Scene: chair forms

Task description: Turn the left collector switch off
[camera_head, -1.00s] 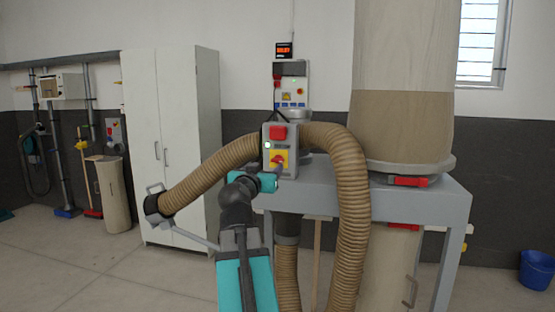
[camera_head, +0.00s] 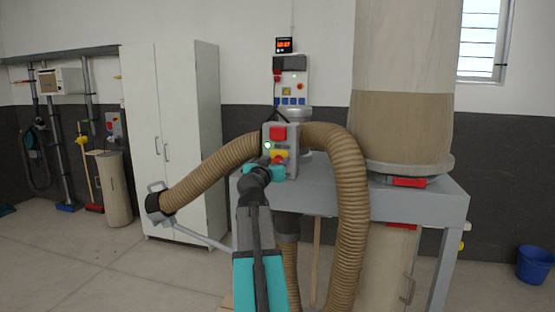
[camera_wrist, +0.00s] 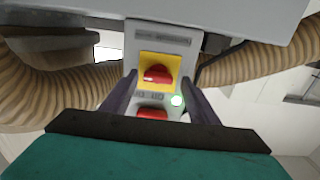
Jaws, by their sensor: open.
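The grey collector switch box (camera_head: 294,140) hangs at the front of the grey collector frame, between two hose bends. It has a red part (camera_head: 278,133) on top, a lit green lamp (camera_head: 267,146) and a yellow plate with a red rotary knob (camera_head: 278,156). The wrist view shows the red knob (camera_wrist: 157,74) on its yellow plate, the red part (camera_wrist: 152,113) and the green lamp (camera_wrist: 176,101). My gripper (camera_wrist: 160,88) is open and empty, with one finger on each side of the knob's column. I cannot tell whether either finger touches it. My wrist hides the box's lower end in the head view.
Ribbed brown hoses (camera_head: 350,200) bend closely around both sides of the box. A control panel with a red display (camera_head: 284,45) is on the wall behind. The collector's grey frame (camera_head: 420,195) is to the right, a white cabinet (camera_head: 172,140) to the left. Floor at left is open.

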